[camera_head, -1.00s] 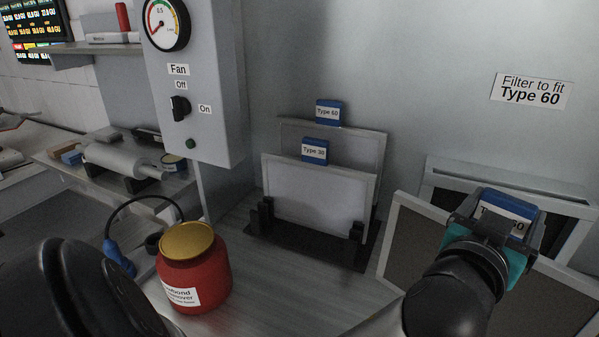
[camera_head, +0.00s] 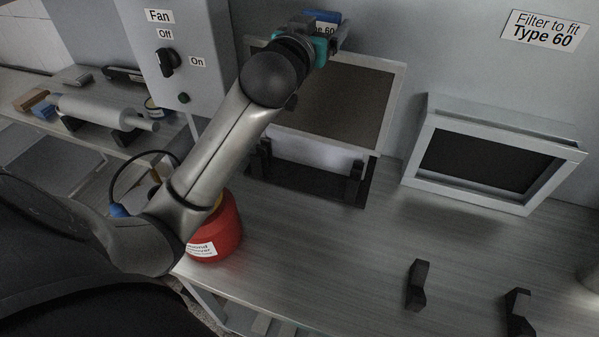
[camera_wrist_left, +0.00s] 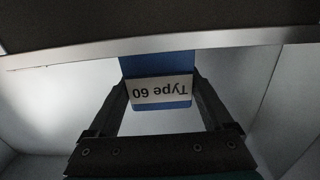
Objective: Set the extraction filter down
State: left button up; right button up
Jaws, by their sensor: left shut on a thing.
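My left gripper (camera_head: 322,38) is shut on the blue tab (camera_wrist_left: 158,90) of a framed filter (camera_head: 345,98) with a dark screen. The tab reads "Type 60", upside down in the left wrist view. The filter hangs tilted in front of and above the black rack (camera_head: 300,182) on the bench. A pale filter panel (camera_head: 310,150) shows below it in the rack. The held filter hides most of the rack's contents. The filter housing (camera_head: 418,150) on the wall at right has an open, dark slot. My right gripper is not in view.
Two black notched holders (camera_head: 417,287) (camera_head: 519,312) stand on the bench (camera_head: 330,255) at front right. A red jar (camera_head: 228,228) stands left of the rack, partly behind my left arm. The fan box (camera_head: 180,60) is at the left. The bench middle is clear.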

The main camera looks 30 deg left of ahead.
aim_at(303, 111)
pick_arm(q)
jog(key=shift+a+r+p, duration=0.3)
jog(key=shift+a+r, duration=0.8)
jog(key=shift+a+f+n+y, duration=0.1)
jog(key=shift+a+n+y, duration=0.15)
jog(key=shift+n+y, duration=0.05)
notch_tip(303, 111, down, 15)
jog(key=b, duration=0.3)
jog(key=shift+f, duration=0.15)
jog(key=shift+f+b, duration=0.65)
jog(key=shift+f, duration=1.5)
jog(key=shift+f, duration=0.15)
jog(key=o, duration=1.5)
